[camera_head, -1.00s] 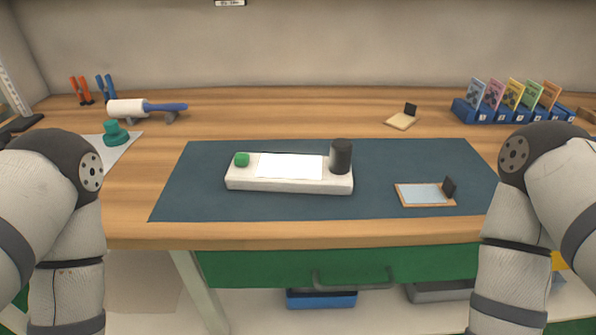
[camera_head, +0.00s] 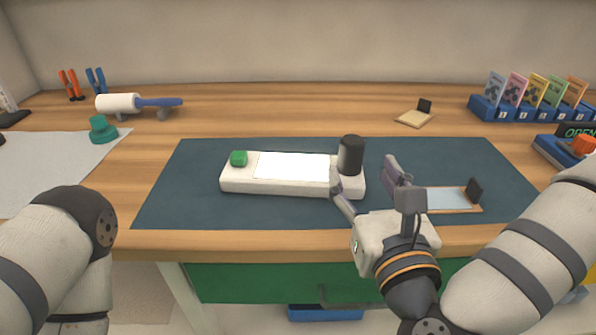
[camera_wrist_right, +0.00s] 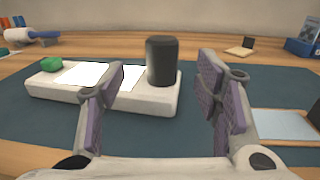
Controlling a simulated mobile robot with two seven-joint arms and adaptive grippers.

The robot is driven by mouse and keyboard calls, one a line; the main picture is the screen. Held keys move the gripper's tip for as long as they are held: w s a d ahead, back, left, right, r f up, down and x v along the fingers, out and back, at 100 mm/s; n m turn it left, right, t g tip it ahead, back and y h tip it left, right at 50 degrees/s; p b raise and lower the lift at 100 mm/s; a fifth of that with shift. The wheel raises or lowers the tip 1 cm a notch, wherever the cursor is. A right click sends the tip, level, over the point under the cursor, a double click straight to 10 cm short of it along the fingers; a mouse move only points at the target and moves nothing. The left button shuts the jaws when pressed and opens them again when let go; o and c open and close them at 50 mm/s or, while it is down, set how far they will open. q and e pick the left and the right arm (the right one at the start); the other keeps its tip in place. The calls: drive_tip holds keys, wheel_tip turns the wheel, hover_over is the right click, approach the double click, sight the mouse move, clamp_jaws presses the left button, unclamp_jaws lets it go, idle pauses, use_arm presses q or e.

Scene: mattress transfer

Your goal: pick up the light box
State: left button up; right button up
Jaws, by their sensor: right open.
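The light box (camera_head: 258,184) is a long white block with a bright white panel (camera_head: 290,167) on top. It lies on the dark blue mat (camera_head: 200,210). A green knob (camera_head: 238,158) sits at its left end and a black cylinder (camera_head: 350,155) stands at its right end. My right gripper (camera_head: 368,178) is open, in front of the right end of the box. In the right wrist view the box (camera_wrist_right: 150,106) and black cylinder (camera_wrist_right: 161,60) show beyond and between the open fingers (camera_wrist_right: 160,95). I cannot tell whether a finger touches the box. My left gripper is out of view.
A small framed plate (camera_head: 450,198) with a black clip lies just right of my right gripper. A roller (camera_head: 120,103), a green stamp (camera_head: 102,129) and a white sheet (camera_head: 50,165) are at left. A blue card rack (camera_head: 530,110) stands at back right.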

sight(355, 157)
drive_tip(key=w+p, duration=0.1)
drive_tip(key=w, duration=0.3)
drive_tip(key=shift+w+a, duration=0.1)
drive_tip(key=shift+w, duration=0.05)
drive_tip(key=w, duration=0.3)
drive_tip(key=shift+w+a+f, duration=0.1)
drive_tip(key=shift+w+a, duration=0.05)
drive_tip(key=shift+w, duration=0.2)
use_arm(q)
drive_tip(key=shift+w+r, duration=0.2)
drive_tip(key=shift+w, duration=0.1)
use_arm(e)
clamp_jaws()
